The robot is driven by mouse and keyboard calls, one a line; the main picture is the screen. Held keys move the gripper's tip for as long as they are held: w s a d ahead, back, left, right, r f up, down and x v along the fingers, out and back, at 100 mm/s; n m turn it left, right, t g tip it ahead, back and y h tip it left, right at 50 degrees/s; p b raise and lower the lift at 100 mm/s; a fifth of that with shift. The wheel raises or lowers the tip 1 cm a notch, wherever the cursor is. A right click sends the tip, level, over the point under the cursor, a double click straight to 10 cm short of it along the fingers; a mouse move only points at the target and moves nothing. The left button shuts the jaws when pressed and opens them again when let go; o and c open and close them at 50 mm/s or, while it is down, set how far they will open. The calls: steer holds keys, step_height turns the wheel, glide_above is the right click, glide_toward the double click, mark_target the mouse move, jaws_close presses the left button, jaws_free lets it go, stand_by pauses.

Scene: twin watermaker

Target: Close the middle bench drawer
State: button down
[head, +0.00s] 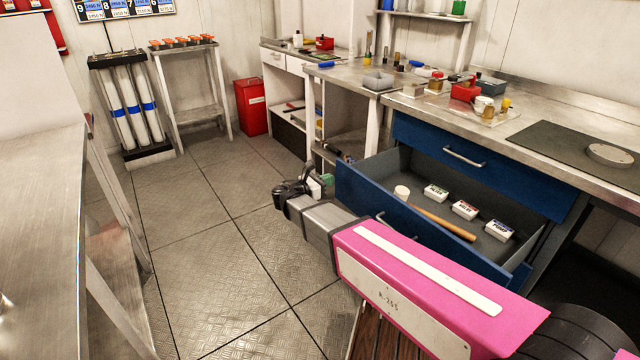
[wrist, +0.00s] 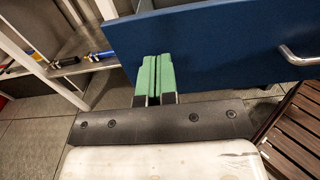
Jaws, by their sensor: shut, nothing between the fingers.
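The middle bench drawer (head: 362,192) is pulled well out. Its blue front and grey inside show in the head view, with a wooden-handled mallet (head: 440,220) and several small white boxes (head: 465,209) inside. The blue front (wrist: 225,45) fills the top of the wrist view, with its metal handle (wrist: 300,57) at the right. My gripper (head: 327,180) is by the left end of the drawer front. Its green fingers (wrist: 154,75) are together and empty, overlapping the front's lower left part in the wrist view. I cannot tell whether they touch it.
A closed blue drawer (head: 480,165) sits above the open one, under the steel worktop (head: 440,100). Slatted wooden boards (wrist: 298,130) lie at the lower right. An open shelf (wrist: 75,68) stands left of the drawer. The metal floor (head: 220,230) is clear.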

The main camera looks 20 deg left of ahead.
mark_target(349, 172)
steer(key=x, duration=0.8)
steer(key=shift+w, duration=0.1)
steer(key=x, duration=2.9)
steer(key=shift+w+d, duration=0.2)
steer(key=shift+w+d+r, duration=0.1)
